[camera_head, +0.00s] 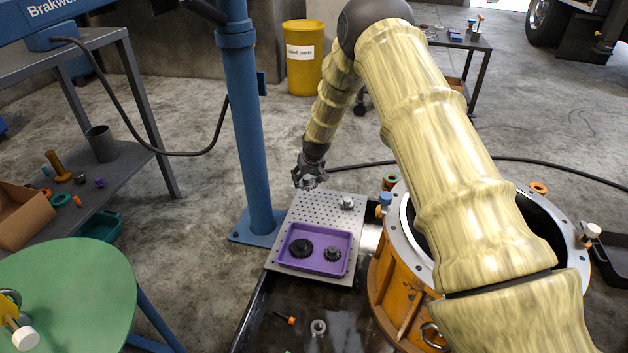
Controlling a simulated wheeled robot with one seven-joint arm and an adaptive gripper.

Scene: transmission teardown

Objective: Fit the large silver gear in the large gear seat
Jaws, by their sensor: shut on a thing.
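My gripper (309,176) is over the back left edge of a perforated metal plate (318,207). It is shut on a small silver-grey piece, which looks like the large silver gear (308,183); the fingers partly hide it, and its teeth are hard to make out. A purple tray (287,262) on the plate holds a black gear (301,248) on the left and a smaller dark grey gear (332,254) on the right. I cannot tell which spot is the large gear seat. My arm hides much of the orange round housing (388,268).
A small silver part (347,203) stands on the plate's right side. A blue post (252,130) rises left of the plate. A black bench top (270,325) with a small ring (318,327) lies in front. A green round table (75,290) is at the left.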

